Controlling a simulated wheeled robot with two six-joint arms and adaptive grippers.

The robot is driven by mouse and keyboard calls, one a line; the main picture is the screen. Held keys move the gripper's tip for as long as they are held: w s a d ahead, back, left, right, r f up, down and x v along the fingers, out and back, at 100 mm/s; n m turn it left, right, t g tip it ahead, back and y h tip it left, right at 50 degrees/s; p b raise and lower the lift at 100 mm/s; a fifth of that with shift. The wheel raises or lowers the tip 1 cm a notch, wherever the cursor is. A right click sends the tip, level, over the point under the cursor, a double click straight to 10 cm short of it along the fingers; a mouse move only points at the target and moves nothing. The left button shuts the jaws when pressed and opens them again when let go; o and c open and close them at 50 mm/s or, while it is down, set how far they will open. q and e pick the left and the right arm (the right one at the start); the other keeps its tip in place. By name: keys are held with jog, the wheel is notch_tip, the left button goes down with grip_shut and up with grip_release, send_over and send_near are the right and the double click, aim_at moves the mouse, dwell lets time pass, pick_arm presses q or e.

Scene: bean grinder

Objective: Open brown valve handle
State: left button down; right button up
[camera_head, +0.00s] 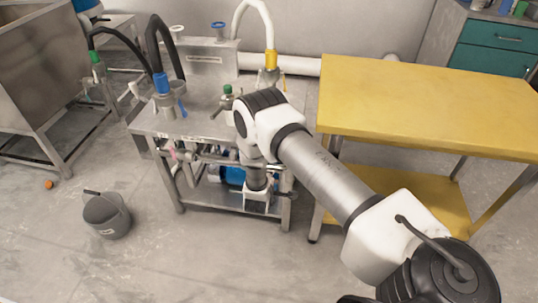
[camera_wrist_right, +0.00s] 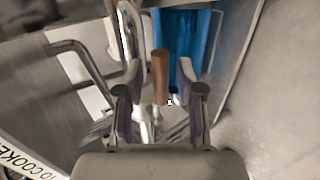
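The brown valve handle (camera_wrist_right: 159,76) shows in the right wrist view as an upright brown grip on a pale metal stem. It stands between the two fingers of my right gripper (camera_wrist_right: 159,70). The gripper is open, with a visible gap on each side of the handle. Whether the handle lies at the depth of the fingertips is hard to tell. In the head view my right arm reaches down to the front of the steel machine frame (camera_head: 209,137), and the brown handle cannot be made out there. My left gripper is not in view.
A blue cylinder (camera_wrist_right: 183,38) and bent metal pipes (camera_wrist_right: 75,48) lie close around the handle. A yellow table (camera_head: 430,100) stands right of the machine. A grey bucket (camera_head: 107,216) stands on the floor at left, with free floor in front.

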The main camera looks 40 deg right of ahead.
jog(key=v, duration=1.2)
jog(key=s+a+f+m+g+y, duration=0.2)
jog(key=s+a+m+y, duration=0.15)
jog(key=s, duration=0.55)
jog(key=s+a+f+m+g+y, duration=0.2)
jog(key=s+a+g, duration=0.15)
jog(key=s, duration=0.45)
jog(key=s+a+f+m+g+y, duration=0.2)
jog(key=s+a+m+y, duration=0.15)
jog(key=s, duration=0.55)
notch_tip(320, 180, up, 17)
jog(key=p, duration=1.7)
jog(key=shift+w+a+r, duration=0.15)
jog(key=shift+w+a, duration=0.05)
jog(key=shift+a, duration=0.05)
